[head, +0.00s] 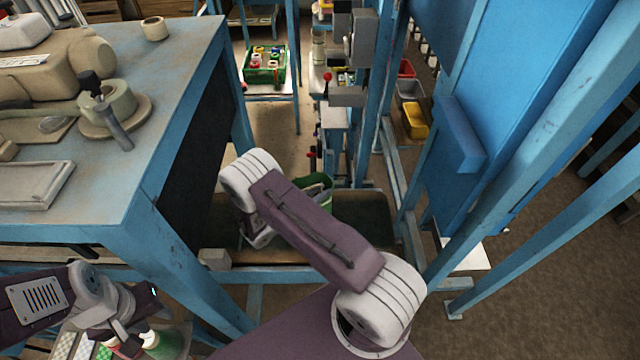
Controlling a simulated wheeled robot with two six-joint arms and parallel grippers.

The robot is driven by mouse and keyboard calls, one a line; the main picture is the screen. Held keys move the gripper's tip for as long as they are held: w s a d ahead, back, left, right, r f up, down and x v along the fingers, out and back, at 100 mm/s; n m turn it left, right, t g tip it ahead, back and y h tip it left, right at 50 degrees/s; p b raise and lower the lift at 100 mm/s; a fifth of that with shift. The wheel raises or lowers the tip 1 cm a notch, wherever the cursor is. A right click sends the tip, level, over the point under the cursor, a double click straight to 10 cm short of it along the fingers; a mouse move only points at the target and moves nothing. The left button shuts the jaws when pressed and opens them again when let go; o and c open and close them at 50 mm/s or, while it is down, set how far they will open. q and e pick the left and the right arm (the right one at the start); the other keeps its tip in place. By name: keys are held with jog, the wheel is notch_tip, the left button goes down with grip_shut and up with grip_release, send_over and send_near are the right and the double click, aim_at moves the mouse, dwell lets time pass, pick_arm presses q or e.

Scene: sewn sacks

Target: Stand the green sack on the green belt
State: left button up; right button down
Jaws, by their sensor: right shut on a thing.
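The green sack (320,190) shows only in part, behind my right forearm, with its open top upward. Its lower part is hidden, so I cannot tell whether it touches the belt. The dark green belt (362,225) lies low inside a blue frame beneath it. My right gripper (260,238) is over the belt, shut on the green sack; its fingertips are mostly hidden by my arm. My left gripper (122,330) is at the lower left, close to a sack with green on it (165,345); its jaws are not clear.
A blue sewing table (180,80) with a machine stands left of the belt. Blue posts and a large blue panel (520,100) rise on the right. A blue rail (300,274) edges the belt in front. A green crate (265,72) of spools stands behind.

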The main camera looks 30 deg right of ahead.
jog(key=shift+w, duration=0.1)
jog(key=shift+a, duration=0.1)
jog(key=c, duration=1.3)
grip_release()
jog(key=shift+s+f, duration=0.15)
jog(key=shift+s, duration=0.05)
jog(key=shift+w, duration=0.1)
